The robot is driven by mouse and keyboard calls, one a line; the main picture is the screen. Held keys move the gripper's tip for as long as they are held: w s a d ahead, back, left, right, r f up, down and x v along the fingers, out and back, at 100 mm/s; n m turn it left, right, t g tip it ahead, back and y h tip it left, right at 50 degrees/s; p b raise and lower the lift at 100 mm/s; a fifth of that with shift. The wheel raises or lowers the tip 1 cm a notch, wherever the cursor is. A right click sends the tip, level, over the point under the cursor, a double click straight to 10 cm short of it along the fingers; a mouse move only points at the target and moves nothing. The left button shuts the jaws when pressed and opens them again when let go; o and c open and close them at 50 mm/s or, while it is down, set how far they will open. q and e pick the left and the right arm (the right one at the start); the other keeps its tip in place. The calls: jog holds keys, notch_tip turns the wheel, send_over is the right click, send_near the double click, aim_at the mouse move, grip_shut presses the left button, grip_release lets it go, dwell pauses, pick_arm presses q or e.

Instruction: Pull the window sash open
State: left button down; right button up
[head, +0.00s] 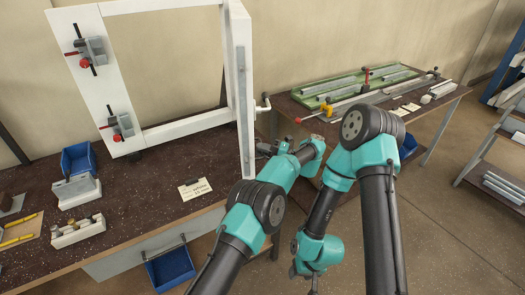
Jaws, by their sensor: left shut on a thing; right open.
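The white window frame (178,130) stands upright on the left bench. Its white window sash (246,90) is at the right side, seen nearly edge-on and swung out from the frame. A pale lever handle (264,104) sticks out from the sash to the right. My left gripper (261,149) is at the lower outer edge of the sash, below the handle, and appears shut on it; its fingertips are partly hidden by the sash. My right gripper (306,278) hangs low, pointing down, open and empty, away from the sash.
Two clamps (90,50) (118,125) sit on the frame's left post. Blue bins (78,158) (170,268), a label card (195,188) and a block of parts (77,232) are nearby. A second bench (285,103) with a green jig (360,82) stands behind.

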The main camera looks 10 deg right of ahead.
pick_arm(q)
jog(key=c, duration=1.2)
grip_release()
